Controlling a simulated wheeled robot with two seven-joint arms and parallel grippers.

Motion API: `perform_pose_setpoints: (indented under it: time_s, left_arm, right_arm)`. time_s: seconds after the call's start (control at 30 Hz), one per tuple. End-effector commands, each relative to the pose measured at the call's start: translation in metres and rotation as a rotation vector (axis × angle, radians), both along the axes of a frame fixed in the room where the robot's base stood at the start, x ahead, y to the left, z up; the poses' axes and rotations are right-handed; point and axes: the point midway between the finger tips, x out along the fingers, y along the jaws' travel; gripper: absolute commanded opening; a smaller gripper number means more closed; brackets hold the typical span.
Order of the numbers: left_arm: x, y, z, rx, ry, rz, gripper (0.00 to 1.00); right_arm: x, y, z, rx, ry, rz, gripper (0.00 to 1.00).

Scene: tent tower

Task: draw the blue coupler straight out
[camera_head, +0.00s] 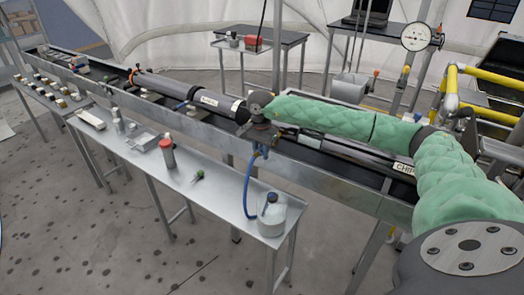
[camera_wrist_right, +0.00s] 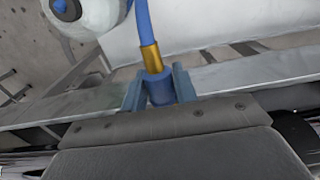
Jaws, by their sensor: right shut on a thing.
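The blue coupler (camera_wrist_right: 160,90) sits between the two blue-grey fingers of my right gripper (camera_wrist_right: 158,86) in the wrist view. The gripper is shut on it. A brass fitting (camera_wrist_right: 151,58) and a blue hose (camera_wrist_right: 143,22) come out of the coupler's end. In the head view my right gripper (camera_head: 262,148) is at the rail of the long bench, beside the dark pipe. The blue hose (camera_head: 248,190) hangs from it towards a white jug (camera_head: 271,216). The coupler's seat is hidden by the gripper and arm. My left gripper is not in view.
A steel side table (camera_head: 215,192) holds the jug, a red-capped bottle (camera_head: 167,153) and small parts. A long trough bench (camera_head: 330,165) carries dark pipes (camera_head: 215,102). Yellow pipes (camera_head: 485,80) and a dial gauge (camera_head: 416,37) stand at the right.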

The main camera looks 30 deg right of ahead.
Motion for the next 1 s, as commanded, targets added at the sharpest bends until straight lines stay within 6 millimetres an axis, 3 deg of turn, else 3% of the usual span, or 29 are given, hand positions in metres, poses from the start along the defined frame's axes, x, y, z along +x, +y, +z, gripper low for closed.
perform_pose_setpoints:
  time_s: [1.0]
  left_arm:
    - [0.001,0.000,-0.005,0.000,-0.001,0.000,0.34]
  right_arm:
    - [-0.013,0.031,-0.001,0.001,0.000,0.002,0.00]
